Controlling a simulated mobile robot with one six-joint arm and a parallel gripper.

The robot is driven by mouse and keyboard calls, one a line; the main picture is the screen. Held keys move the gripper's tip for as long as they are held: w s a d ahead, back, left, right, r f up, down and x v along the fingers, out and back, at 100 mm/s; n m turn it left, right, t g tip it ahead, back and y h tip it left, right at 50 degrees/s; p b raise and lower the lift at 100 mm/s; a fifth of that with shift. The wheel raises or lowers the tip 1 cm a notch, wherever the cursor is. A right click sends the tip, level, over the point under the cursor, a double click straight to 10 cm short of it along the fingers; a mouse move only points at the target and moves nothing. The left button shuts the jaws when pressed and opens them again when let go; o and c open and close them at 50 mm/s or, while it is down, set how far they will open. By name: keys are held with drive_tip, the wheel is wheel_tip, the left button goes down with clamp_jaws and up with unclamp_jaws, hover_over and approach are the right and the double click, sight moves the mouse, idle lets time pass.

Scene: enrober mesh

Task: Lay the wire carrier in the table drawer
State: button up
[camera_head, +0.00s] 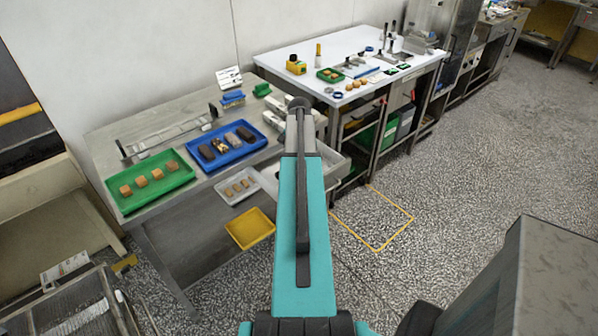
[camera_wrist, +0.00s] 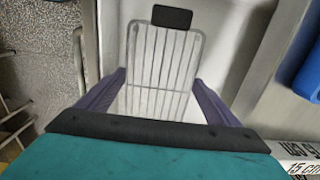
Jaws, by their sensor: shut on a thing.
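The wire carrier (camera_wrist: 163,62), a pale grid of thin bars with a black block (camera_wrist: 172,17) at its far end, shows in the wrist view. My gripper (camera_wrist: 160,78) is shut on it, with a purple finger at each side. The carrier lies over the pale inside of the table drawer (camera_wrist: 222,62), between its side walls. I cannot tell whether it touches the drawer floor. In the head view the open drawer (camera_head: 334,166) sticks out from the steel table (camera_head: 160,215). My arm hides the gripper, the carrier and part of the drawer there.
On the steel table are a green tray (camera_head: 150,200) with tan pieces and a blue tray (camera_head: 228,163) with several bars. A white-topped table (camera_head: 310,62) stands behind; the floor (camera_head: 450,190) at right is open.

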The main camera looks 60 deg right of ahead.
drive_tip(key=shift+f, duration=1.25)
drive_tip(key=o, duration=0.8)
drive_tip(key=shift+f, duration=0.15)
drive_tip(key=shift+o, duration=0.2)
drive_tip(key=shift+r, duration=0.25)
wheel_tip(320, 180, up, 12)
drive_tip(key=b, duration=0.2)
drive_tip(key=shift+b, duration=0.3)
